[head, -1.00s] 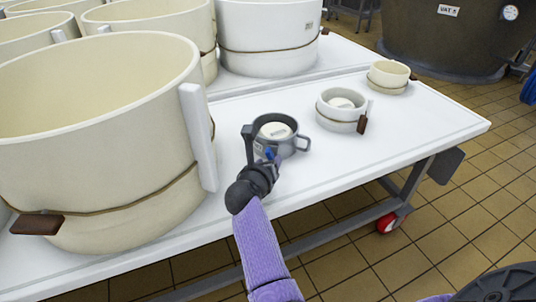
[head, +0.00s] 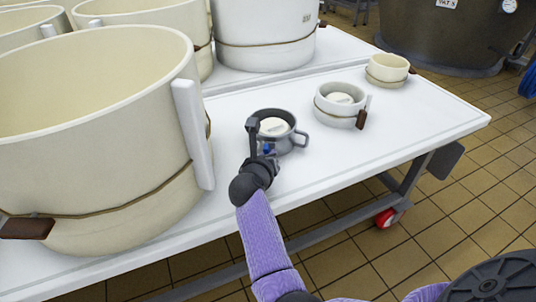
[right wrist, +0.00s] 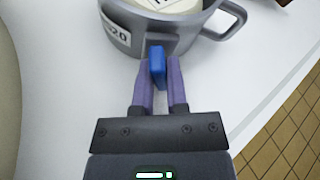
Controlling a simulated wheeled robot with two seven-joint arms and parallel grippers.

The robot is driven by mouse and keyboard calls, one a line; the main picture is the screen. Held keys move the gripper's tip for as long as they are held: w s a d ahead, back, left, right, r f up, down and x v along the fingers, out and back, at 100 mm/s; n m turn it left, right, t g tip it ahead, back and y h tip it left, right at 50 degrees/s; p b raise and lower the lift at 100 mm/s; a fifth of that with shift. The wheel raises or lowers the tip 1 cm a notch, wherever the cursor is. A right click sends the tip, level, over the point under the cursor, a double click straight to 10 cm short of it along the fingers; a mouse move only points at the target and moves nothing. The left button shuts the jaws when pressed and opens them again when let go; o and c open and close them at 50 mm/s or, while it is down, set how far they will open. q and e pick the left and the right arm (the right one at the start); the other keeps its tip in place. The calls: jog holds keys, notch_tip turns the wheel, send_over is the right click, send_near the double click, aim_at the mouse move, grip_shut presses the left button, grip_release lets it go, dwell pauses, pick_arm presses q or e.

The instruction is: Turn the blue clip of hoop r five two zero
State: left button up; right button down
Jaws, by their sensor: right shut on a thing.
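The grey hoop (head: 284,141) stands on the white table, with a loop handle on its right and a pale round block (head: 272,127) inside. In the right wrist view the hoop (right wrist: 185,37) carries a label (right wrist: 116,32) of which "20" can be read. Its blue clip (right wrist: 157,66) sticks out toward my right gripper (right wrist: 160,84), whose two purple fingers stand either side of it, shut on it. In the head view the clip (head: 267,148) is a small blue spot by my right gripper (head: 266,158). My left gripper is not in view.
A large cream hoop (head: 100,110) stands close on the left. A smaller white hoop (head: 338,110) and a small cream one (head: 386,72) stand to the right. The white table (head: 400,125) is clear in front of them. A dark vat (head: 440,38) stands behind.

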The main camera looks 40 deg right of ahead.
jog(key=shift+r+m+t+y+p, duration=0.35)
jog(key=shift+m+t+y+p, duration=0.15)
jog(key=shift+m+p, duration=0.6)
jog(key=shift+s+f, duration=0.1)
jog(key=shift+f, duration=0.3)
jog(key=c, duration=0.6)
grip_release()
jog(key=shift+c, duration=0.2)
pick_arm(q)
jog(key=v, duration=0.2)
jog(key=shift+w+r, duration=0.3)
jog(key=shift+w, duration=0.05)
